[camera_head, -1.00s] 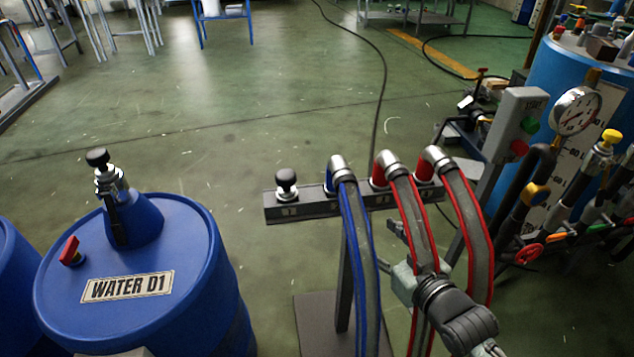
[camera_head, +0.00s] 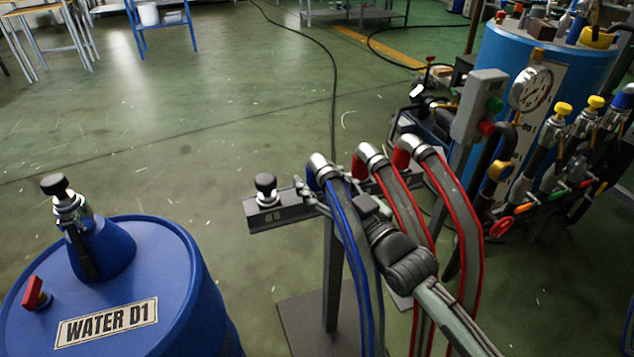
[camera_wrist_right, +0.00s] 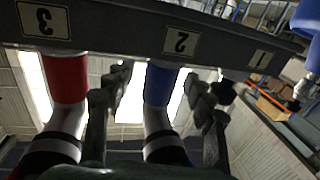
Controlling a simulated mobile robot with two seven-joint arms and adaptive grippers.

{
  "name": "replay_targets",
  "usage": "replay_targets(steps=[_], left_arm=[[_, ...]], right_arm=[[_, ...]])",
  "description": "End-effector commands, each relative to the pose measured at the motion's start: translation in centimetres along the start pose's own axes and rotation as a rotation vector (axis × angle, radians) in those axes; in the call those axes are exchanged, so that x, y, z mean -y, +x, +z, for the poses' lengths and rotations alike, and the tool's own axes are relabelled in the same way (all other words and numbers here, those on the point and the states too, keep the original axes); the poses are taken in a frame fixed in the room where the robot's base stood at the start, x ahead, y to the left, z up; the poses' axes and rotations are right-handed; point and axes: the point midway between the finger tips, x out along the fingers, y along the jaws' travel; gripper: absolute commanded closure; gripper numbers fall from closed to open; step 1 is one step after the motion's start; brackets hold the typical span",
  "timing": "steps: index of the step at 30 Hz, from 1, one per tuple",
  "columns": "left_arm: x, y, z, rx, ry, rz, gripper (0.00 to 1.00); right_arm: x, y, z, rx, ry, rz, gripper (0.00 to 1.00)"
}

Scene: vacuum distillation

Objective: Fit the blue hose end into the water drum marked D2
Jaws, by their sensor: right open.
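The blue hose (camera_head: 354,240) hangs from the rack (camera_head: 285,212), with its blue and silver end (camera_head: 320,170) seated in the rack's top. In the right wrist view this blue end (camera_wrist_right: 162,88) is at the slot marked 2. My right gripper (camera_head: 335,198) is open, with one finger on each side of the blue hose end; the wrist view shows the fingers (camera_wrist_right: 160,98) apart around it. I cannot tell whether they touch it. A blue drum marked WATER D1 (camera_head: 190,300) stands at the lower left. No drum marked D2 is in view. My left gripper is not in view.
Two red hoses (camera_head: 400,195) (camera_head: 450,195) hang close to the right of the blue one. A black-knobbed plug (camera_head: 265,187) sits at the rack's left end. A blue tank with a gauge (camera_head: 530,88) and valves stands at the right.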

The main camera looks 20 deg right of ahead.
Motion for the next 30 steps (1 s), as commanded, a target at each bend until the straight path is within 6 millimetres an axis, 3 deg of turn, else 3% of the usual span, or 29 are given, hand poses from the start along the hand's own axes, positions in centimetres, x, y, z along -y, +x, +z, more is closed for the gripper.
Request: replay_targets(steps=[3, 11, 24, 30], left_arm=[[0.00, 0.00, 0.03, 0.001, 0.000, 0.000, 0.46], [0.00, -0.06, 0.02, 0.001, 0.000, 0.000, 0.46], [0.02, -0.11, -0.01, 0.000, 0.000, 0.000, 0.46], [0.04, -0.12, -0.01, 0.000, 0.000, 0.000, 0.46]], right_arm=[[0.07, 1.13, -0.04, -0.001, 0.001, 0.000, 0.45], [0.07, 1.28, 0.03, 0.000, 0.000, 0.000, 0.47], [0.06, 1.25, 0.02, 0.000, 0.000, 0.000, 1.00], [0.06, 1.26, -0.16, -0.004, -0.001, 0.000, 1.00]])
